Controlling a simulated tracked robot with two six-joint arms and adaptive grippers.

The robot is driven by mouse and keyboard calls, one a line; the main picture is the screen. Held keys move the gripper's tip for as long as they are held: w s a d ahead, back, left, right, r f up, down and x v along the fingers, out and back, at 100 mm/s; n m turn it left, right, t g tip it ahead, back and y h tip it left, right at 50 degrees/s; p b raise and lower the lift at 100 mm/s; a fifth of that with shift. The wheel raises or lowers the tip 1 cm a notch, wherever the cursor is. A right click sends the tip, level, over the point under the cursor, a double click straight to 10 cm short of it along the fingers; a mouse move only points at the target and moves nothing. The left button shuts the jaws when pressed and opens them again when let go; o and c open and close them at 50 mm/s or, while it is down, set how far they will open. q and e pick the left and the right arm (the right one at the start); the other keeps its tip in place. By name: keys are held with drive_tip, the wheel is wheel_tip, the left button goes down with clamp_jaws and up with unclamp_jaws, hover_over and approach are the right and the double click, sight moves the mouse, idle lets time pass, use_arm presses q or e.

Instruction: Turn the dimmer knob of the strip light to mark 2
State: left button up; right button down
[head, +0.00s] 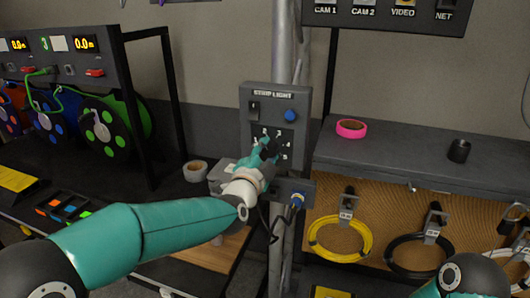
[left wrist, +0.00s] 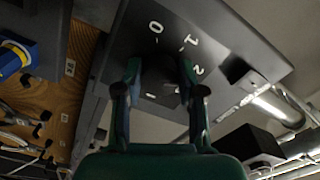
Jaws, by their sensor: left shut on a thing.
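The grey strip light panel (head: 248,130) is fixed to a vertical pole, with a "STRIP LIGHT" label, a switch (head: 254,111) and a blue button or connector (head: 291,116). My left gripper (head: 268,150) is at the panel's lower part, in front of the dial. In the left wrist view, its two fingers (left wrist: 160,72) are shut on the dark dimmer knob (left wrist: 160,85), one on each side. White marks 0, 1 and 2 show on the dark plate (left wrist: 175,22) around it. The knob's pointer cannot be made out clearly. My right gripper is out of view.
A cable with a blue plug (head: 297,200) hangs below the panel. To the right, a grey shelf (head: 410,160) holds pink tape (head: 351,128) and a black cup (head: 459,151), above hanging cable coils (head: 340,238). Cable reels (head: 104,130) stand at left.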

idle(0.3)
use_arm(q)
drive_tip(key=o, duration=1.1)
drive_tip(key=shift+d, duration=0.1)
drive_tip(key=shift+o, duration=0.2)
drive_tip(key=v, duration=1.2)
drive_tip(key=shift+f, duration=0.1)
